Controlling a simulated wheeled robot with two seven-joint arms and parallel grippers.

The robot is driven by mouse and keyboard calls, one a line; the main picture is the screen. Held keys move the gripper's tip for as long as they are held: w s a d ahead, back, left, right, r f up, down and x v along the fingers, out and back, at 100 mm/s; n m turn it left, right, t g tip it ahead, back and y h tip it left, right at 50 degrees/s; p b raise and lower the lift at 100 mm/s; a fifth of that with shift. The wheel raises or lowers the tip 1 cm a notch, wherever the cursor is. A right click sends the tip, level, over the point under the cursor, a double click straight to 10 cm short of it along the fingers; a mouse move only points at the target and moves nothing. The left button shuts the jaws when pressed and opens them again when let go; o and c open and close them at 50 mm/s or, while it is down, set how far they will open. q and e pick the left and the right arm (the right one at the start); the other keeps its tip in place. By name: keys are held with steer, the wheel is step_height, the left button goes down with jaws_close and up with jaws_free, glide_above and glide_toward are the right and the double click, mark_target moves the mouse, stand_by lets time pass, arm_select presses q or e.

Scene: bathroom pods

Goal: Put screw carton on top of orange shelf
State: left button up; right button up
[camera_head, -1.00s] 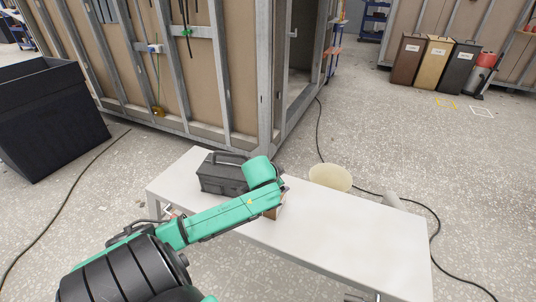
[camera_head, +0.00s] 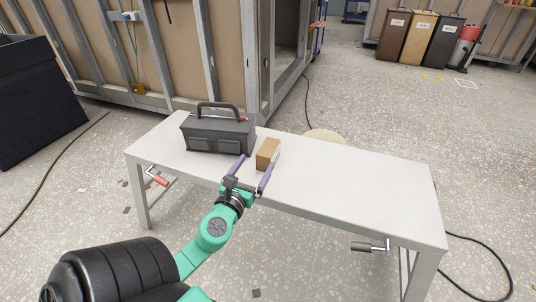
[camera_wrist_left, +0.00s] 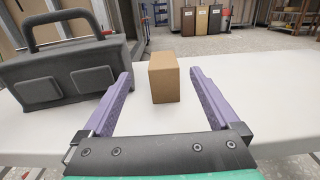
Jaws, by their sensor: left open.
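A small brown box, which looks like the screw carton (camera_head: 268,153), stands upright on the white table, just right of a dark toolbox. It also shows in the left wrist view (camera_wrist_left: 164,78), centred ahead between the finger lines. My left gripper (camera_head: 254,174) is open at the table's near edge, its two purple fingers pointing at the carton. In the left wrist view the gripper (camera_wrist_left: 160,88) has one finger on each side of the carton's near part, with gaps on both sides. My right gripper is not in view. No orange shelf can be made out with certainty.
The dark toolbox (camera_head: 218,130) stands close left of the carton on the white table (camera_head: 350,190). The table's right half is clear. A pale round bin (camera_head: 325,135) is behind the table. Framed wall panels stand behind, and several waste bins (camera_head: 419,38) at the back right.

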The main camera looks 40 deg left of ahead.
mark_target(269, 146)
arm_select(q)
steer(key=x, duration=1)
steer(key=shift+w+d+f, duration=0.15)
steer(key=shift+f, duration=0.05)
jaws_close()
